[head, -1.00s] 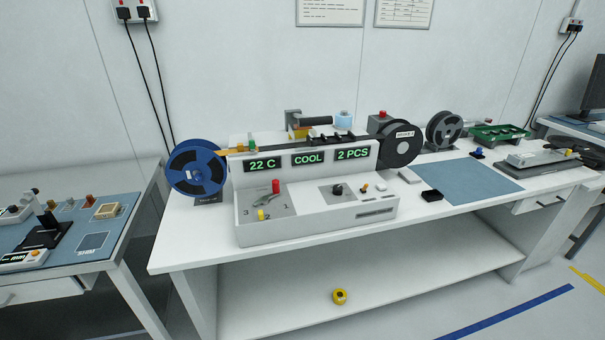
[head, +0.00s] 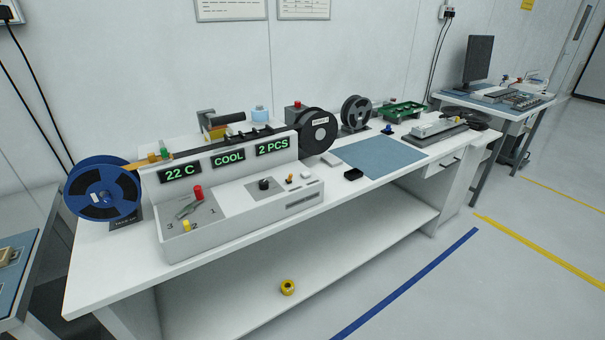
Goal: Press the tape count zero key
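The white tape machine (head: 240,222) stands on the bench. Its displays read "22 C" (head: 180,173), "COOL" (head: 228,157) and "2 PCS" (head: 272,146). On its sloped panel are a red-knobbed lever (head: 198,192), a yellow knob (head: 186,226) by the numbers 1, 2, 3, a black knob (head: 264,184), a small orange-tipped switch (head: 290,178) and a pale key (head: 306,174) at the right. I cannot read any label naming the tape count zero key. Neither of my grippers is in view.
A blue reel (head: 128,187) stands left of the machine and a black reel (head: 318,118) right of it. A blue mat (head: 390,155) and small black box (head: 354,174) lie to the right. A yellow tape roll (head: 288,287) rests on the lower shelf. Floor at right is clear.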

